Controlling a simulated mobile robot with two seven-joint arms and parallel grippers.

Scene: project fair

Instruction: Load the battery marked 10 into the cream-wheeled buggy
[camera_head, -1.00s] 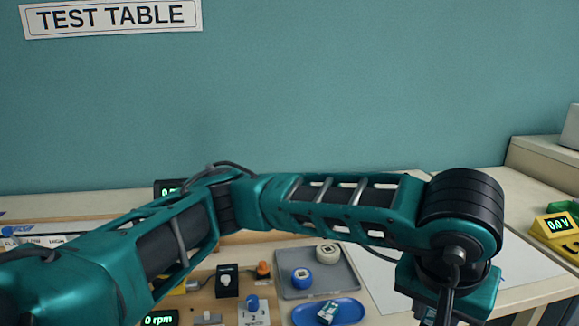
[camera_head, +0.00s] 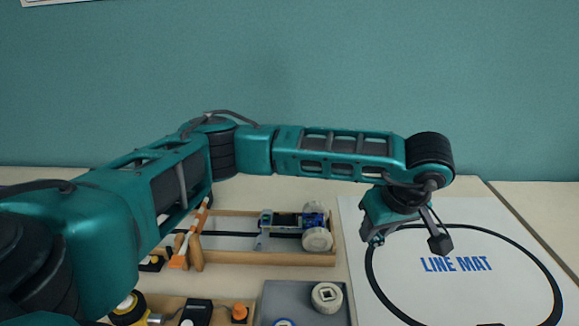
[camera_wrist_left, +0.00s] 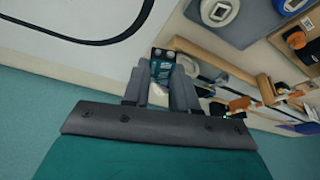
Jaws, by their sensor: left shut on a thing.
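The buggy (camera_head: 290,220) stands in a wooden-framed bay at the middle of the head view. It has cream wheels (camera_head: 318,239) and a blue part at its right end. My left gripper (camera_head: 408,240) hangs to the right of it, over the left part of the line mat. In the wrist view, the left gripper (camera_wrist_left: 159,92) is shut on a small teal and dark block, the battery (camera_wrist_left: 160,68), with two round marks on its end. Its number is not readable, and the head view does not show it clearly. The right gripper is out of view.
A grey tray (camera_head: 300,293) with a cream wheel (camera_head: 326,297) lies at the bottom middle. The wooden frame (camera_head: 270,257) borders the buggy. The line mat (camera_head: 460,295) is largely clear.

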